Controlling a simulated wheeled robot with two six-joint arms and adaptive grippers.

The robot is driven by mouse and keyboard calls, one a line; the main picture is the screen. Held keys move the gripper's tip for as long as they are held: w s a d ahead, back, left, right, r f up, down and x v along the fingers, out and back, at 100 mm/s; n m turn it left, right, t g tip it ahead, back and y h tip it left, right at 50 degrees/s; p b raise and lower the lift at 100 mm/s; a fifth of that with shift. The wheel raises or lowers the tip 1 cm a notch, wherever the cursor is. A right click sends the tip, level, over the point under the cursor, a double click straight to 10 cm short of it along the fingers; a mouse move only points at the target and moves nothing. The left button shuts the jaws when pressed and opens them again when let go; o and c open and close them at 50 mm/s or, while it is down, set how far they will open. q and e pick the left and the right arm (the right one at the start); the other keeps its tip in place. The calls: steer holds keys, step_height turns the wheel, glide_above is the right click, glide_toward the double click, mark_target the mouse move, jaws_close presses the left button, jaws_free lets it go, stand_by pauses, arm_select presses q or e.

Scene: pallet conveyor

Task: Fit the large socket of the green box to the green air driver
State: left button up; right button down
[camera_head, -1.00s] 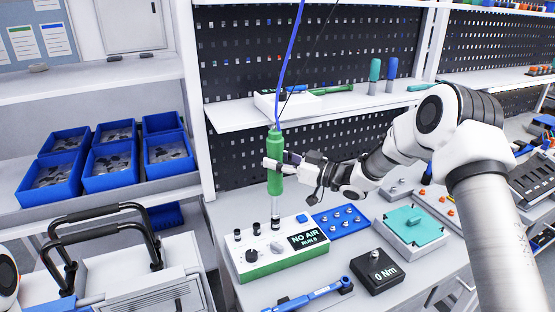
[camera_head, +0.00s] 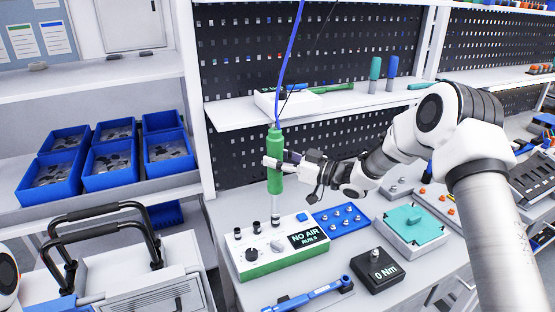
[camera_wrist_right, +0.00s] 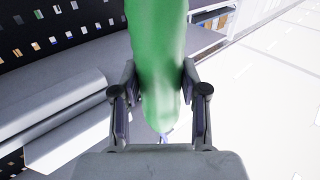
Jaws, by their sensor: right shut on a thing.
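The green air driver (camera_head: 274,147) hangs upright from a blue hose, and it also fills the middle of the right wrist view (camera_wrist_right: 157,60). My right gripper (camera_head: 274,165) is shut around its green body. The driver's pale lower shaft points down at the back edge of the green box (camera_head: 268,267), a white box with a green base and a display reading "NO AIR". A dark socket (camera_head: 275,222) is in line under the shaft; I cannot tell whether it is joined to the driver. Two smaller dark sockets (camera_head: 238,233) (camera_head: 256,226) stand to its left on the box. My left gripper is out of view.
A blue tray with several fittings (camera_head: 340,221) lies right of the box. A shelf (camera_head: 240,117) runs behind the driver.

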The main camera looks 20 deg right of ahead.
step_height(320, 180, up, 13)
steer(key=p, duration=0.8)
steer(key=shift+p, duration=0.35)
steer(key=shift+s+r, duration=0.1)
